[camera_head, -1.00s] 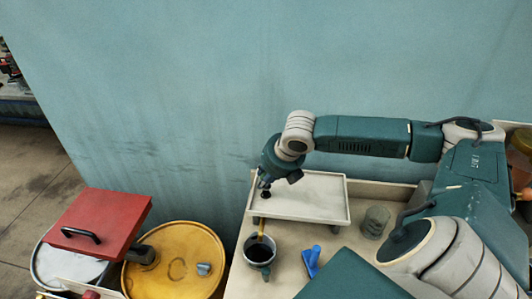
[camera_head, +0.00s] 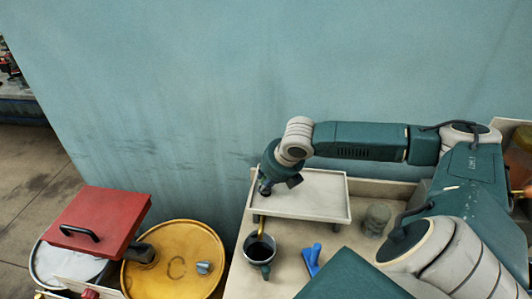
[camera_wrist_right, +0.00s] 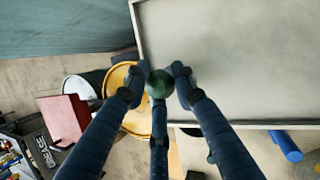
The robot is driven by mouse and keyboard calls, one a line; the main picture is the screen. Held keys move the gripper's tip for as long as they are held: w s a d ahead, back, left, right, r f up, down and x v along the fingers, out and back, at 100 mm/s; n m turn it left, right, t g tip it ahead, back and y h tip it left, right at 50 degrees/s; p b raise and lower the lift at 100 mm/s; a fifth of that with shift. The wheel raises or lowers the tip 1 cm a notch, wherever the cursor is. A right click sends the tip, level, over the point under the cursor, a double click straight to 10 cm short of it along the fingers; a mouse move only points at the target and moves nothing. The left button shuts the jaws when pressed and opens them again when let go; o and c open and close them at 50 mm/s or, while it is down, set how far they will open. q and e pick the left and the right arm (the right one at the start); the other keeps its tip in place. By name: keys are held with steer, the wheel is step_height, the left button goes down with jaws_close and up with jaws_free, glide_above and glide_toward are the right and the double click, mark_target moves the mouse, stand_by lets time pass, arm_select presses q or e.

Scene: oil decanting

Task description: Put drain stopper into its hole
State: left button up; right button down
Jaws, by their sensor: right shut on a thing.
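My right gripper (camera_head: 264,188) is over the left end of the shallow pale tray (camera_head: 325,217). In the right wrist view my right gripper (camera_wrist_right: 159,78) has its fingers shut around a dark green round knob, apparently the drain stopper (camera_wrist_right: 159,84). The knob is at the tray's left edge in that view. The drain hole is not visible, so I cannot tell whether the stopper touches it. A thin golden stream (camera_head: 261,226) runs below the tray's left end into a cup of dark liquid (camera_head: 259,250). My left gripper is not in view.
A blue object (camera_head: 312,259) lies right of the cup. A glass jar (camera_head: 375,218) stands right of the tray. A yellow drum (camera_head: 180,245) with a small metal piece on top and a red lid (camera_head: 95,218) are at left. The wall is close behind.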

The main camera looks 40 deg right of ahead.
steer(key=shift+f, duration=0.7)
steer(key=c, duration=1.3)
jaws_free()
steer(key=shift+c, duration=0.2)
steer(key=shift+r, duration=0.1)
steer(key=v, duration=1.2)
steer(key=shift+a, duration=0.1)
